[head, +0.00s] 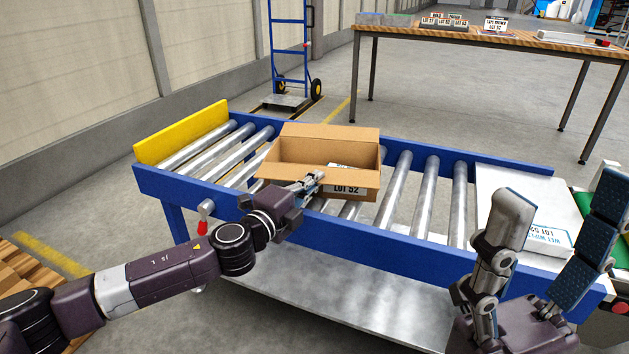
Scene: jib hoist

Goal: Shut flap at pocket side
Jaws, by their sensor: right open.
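An open cardboard box (365,155) sits on the roller conveyor. Its far flap (330,131) stands up along the back edge, and its near flap (350,178) sticks out toward me over a "LOT 52" label. My right gripper (555,235) is open and empty at the lower right, apart from the box, with fingers wide apart.
The conveyor has a blue frame (375,249), bare rollers and a yellow end plate (183,132) at the left. A white labelled pack (543,240) lies at its right end. A wooden table (480,37) and a blue hand truck (289,50) stand behind, with open floor between.

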